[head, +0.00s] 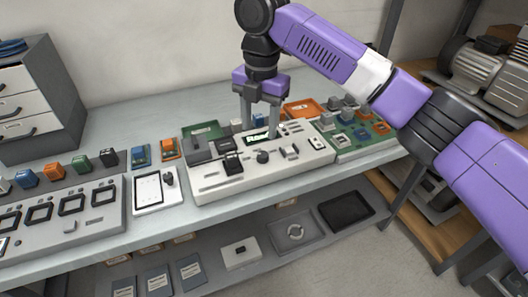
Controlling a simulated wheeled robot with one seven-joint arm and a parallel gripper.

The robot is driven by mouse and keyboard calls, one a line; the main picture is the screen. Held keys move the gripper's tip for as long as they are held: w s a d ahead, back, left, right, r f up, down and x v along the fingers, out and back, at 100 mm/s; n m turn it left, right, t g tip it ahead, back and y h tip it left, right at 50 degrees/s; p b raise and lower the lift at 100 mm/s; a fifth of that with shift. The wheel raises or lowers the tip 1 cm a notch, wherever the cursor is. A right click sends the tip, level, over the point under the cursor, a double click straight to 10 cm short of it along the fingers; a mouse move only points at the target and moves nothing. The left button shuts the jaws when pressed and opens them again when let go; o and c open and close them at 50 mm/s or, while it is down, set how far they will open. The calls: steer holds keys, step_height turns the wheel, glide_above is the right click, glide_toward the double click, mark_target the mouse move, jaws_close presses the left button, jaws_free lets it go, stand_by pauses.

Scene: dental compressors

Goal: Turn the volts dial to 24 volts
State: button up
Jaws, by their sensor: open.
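A white bench device (220,190) stands on the grey bench in the head view. The labels, the dial's setting and the display's reading are too small to make out. My gripper (260,129) points down over the back of the device, its two grey fingers apart on either side of the display. It is open and empty, slightly behind the dial in the picture. I cannot tell whether the fingertips touch the device.
A black switch block (232,164) and a grey block (289,152) flank the dial. A green circuit board (375,140) lies to the right, an orange tray (303,108) behind. A small white device with a screen (149,191) stands to the left. The bench's front strip is clear.

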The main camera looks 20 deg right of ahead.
mark_target(263, 154)
steer(key=shift+s+d+n, duration=0.25)
steer(key=shift+s+n, duration=0.15)
steer(key=shift+f, duration=0.2)
step_height(263, 154, down, 8)
steer(key=shift+r, duration=0.25)
jaws_close()
